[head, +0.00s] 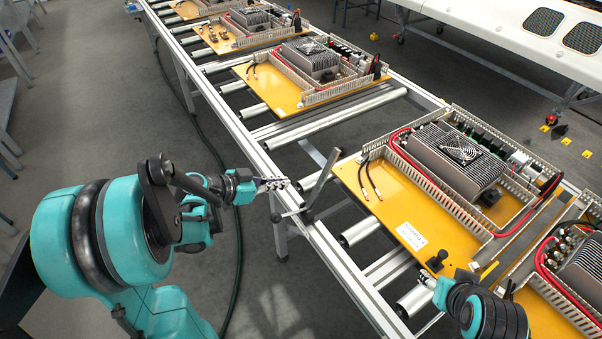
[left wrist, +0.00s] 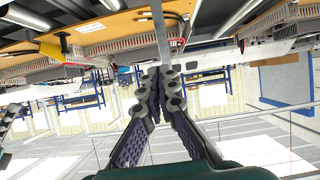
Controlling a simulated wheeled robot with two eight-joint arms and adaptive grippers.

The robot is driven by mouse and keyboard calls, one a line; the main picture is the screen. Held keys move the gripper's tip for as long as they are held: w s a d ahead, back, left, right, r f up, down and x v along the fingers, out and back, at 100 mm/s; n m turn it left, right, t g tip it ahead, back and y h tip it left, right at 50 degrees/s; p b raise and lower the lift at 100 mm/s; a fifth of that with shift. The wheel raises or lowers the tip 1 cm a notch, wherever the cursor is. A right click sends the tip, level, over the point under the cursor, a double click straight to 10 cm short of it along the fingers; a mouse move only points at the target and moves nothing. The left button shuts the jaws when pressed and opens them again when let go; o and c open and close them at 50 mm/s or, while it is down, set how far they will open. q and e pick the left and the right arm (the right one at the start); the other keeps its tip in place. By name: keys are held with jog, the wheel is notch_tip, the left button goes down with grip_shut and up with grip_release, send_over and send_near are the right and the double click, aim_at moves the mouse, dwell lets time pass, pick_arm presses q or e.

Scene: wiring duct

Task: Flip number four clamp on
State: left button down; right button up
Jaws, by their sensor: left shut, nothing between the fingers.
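A grey metal clamp lever (head: 322,180) stands tilted at the inner rail of the conveyor, its upper end leaning to the right. No number shows on it. My left gripper (head: 286,183) is just left of the lever, over the rail, with its fingers shut and nothing between them. In the left wrist view the fingertips (left wrist: 160,82) are together, with a grey bar (left wrist: 160,38) just beyond them. I cannot tell whether they touch it. My right gripper (head: 430,282) is at the front edge of the near yellow board; its finger opening is too small to tell.
The near yellow board (head: 383,208) carries a finned heat sink, ducts and red and black cables. A black knob (head: 437,260) stands by its front corner. More boards lie along the roller conveyor (head: 330,122). Bare rollers and floor lie around the lever.

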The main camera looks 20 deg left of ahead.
aim_at(322, 176)
pick_arm(q)
jog(key=shift+a, duration=0.45)
jog(key=b+x, duration=0.4)
jog(key=x, duration=0.9)
jog(key=shift+w+d, duration=0.1)
jog(key=shift+w+d+b, duration=0.3)
jog(key=shift+w+b, duration=0.05)
jog(key=shift+b, duration=0.05)
jog(key=shift+w, duration=0.1)
